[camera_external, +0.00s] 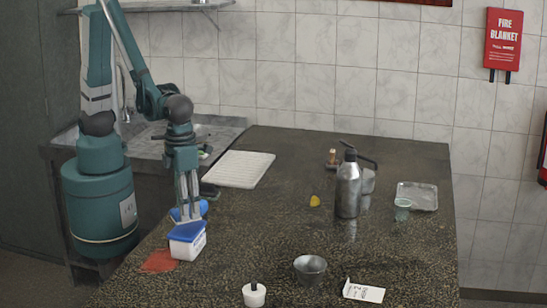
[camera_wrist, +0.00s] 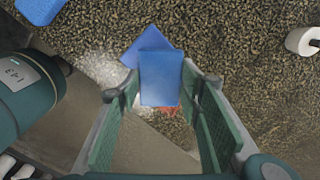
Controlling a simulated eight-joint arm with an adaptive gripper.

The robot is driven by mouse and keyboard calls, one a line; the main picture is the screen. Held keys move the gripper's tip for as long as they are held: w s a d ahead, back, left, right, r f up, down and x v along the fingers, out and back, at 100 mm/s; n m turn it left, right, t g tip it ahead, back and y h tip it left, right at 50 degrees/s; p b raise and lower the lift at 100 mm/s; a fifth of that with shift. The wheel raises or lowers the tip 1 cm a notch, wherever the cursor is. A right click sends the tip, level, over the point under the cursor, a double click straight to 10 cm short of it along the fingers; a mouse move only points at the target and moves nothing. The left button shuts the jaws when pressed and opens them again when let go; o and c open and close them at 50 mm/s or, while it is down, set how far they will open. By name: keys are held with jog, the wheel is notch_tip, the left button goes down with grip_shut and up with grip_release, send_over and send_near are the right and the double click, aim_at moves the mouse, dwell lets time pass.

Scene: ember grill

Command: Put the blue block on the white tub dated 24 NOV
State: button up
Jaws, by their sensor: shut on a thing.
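My gripper (camera_external: 187,208) is low over the left part of the counter, shut on the blue block, which shows between the fingers in the wrist view (camera_wrist: 160,78). Another flat blue shape (camera_wrist: 138,48) lies beyond the block there; I cannot tell what it is. In the external view, a white tub with a blue lid (camera_external: 187,247) stands just in front of my gripper. Its side has small writing, too small to read. A small white tub with a dark thing on top (camera_external: 254,296) stands at the front edge; no date is readable on it.
A red cloth (camera_external: 158,262) lies left of the lidded tub. A metal bowl (camera_external: 310,268) and a white card (camera_external: 363,292) are at the front. A steel bottle (camera_external: 347,190) and a metal tray (camera_external: 425,195) stand to the right. A white ribbed board (camera_external: 240,168) lies behind.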

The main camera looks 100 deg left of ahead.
jog(key=shift+f, duration=1.45)
jog(key=shift+f, duration=0.2)
jog(key=o, duration=0.9)
jog(key=shift+r, duration=0.25)
notch_tip(320, 180, up, 12)
jog(key=shift+a, duration=0.1)
